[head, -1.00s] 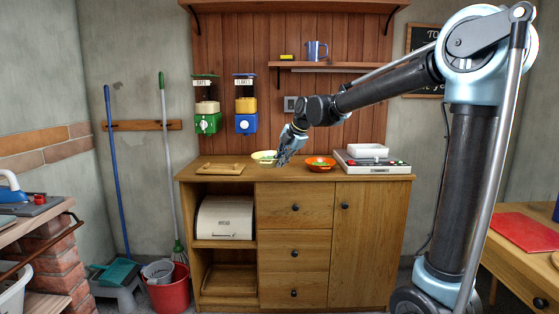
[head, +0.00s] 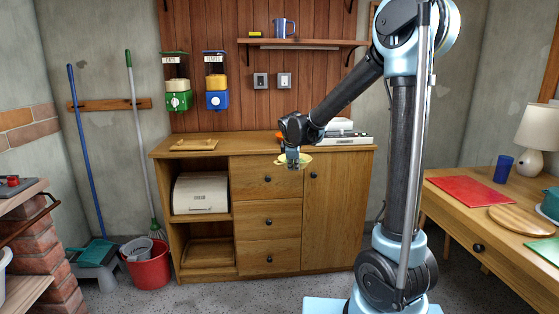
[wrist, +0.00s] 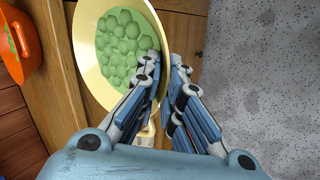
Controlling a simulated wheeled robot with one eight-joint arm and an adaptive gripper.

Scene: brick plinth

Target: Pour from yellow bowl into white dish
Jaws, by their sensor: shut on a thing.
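The yellow bowl (wrist: 86,62) is full of green round pieces (wrist: 124,42). My gripper (wrist: 165,72) is shut on its rim, with one finger inside and one outside. In the head view the bowl (head: 281,161) and my gripper (head: 293,162) are in front of the cabinet's upper drawer, off the counter top. The bowl looks roughly level, with the pieces in it. The white dish (head: 340,124) sits on the scale-like appliance (head: 350,140) at the right end of the counter, partly behind my arm. It is not in the wrist view.
An orange bowl (wrist: 14,50) with something green in it stands on the counter near the dish. A wooden board (head: 194,145) lies at the counter's left. A side table (head: 450,203) with a red mat stands at the right. The floor before the cabinet is clear.

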